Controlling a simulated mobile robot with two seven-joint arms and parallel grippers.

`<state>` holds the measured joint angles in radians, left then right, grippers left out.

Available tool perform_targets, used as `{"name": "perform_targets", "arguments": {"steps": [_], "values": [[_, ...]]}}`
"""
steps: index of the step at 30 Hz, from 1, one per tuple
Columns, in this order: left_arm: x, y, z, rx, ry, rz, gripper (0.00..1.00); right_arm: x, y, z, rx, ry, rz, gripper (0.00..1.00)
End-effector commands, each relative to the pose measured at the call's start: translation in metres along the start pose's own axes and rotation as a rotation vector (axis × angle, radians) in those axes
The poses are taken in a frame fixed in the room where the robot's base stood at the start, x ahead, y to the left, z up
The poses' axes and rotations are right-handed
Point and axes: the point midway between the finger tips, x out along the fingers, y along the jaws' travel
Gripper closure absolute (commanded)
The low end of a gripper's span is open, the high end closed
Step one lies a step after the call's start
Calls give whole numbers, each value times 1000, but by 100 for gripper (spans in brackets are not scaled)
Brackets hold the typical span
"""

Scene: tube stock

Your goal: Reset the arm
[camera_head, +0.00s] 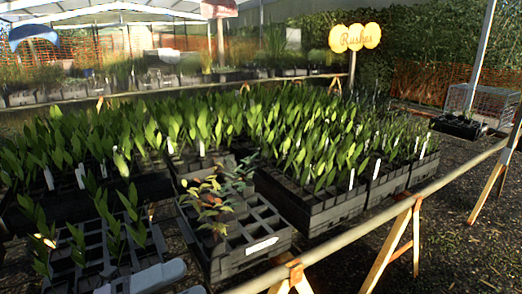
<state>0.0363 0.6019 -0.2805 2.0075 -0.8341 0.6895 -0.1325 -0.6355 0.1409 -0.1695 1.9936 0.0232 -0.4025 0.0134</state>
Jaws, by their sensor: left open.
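My left gripper (178,276) shows at the bottom edge, left of centre, as pale grey parts partly cut off by the frame. It is open, and I see nothing held in it. It is in front of a black tray (268,243) of square cells. That tray holds a few plants with reddish leaves (212,203) and has a white label (262,245) on its front. A second cell tray (95,243) with a few green seedlings stands at the lower left. My right gripper is not in view.
Many black trays of green seedlings (330,150) with white tags fill the middle. A wooden rail (365,227) on trestle legs runs along the front right. Gravel ground (455,250) at right is clear.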

Motion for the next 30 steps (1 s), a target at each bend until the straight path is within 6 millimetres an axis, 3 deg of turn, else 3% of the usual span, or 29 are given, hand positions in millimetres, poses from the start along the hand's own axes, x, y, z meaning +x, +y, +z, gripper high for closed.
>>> {"name": "perform_targets", "arguments": {"steps": [4,8,12,16,21,30], "values": [[-24,26,26,-424,-396,-93,18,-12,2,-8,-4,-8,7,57],[-66,77,28,-799,-746,-114,18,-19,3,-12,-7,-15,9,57],[-119,142,-9,-1191,-1103,-86,18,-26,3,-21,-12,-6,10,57],[-154,183,-60,-1463,-1338,-44,18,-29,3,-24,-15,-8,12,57],[-173,205,-100,-1634,-1481,-7,18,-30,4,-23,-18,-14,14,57],[-176,208,-108,-1664,-1504,1,18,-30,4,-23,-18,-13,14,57]]}}
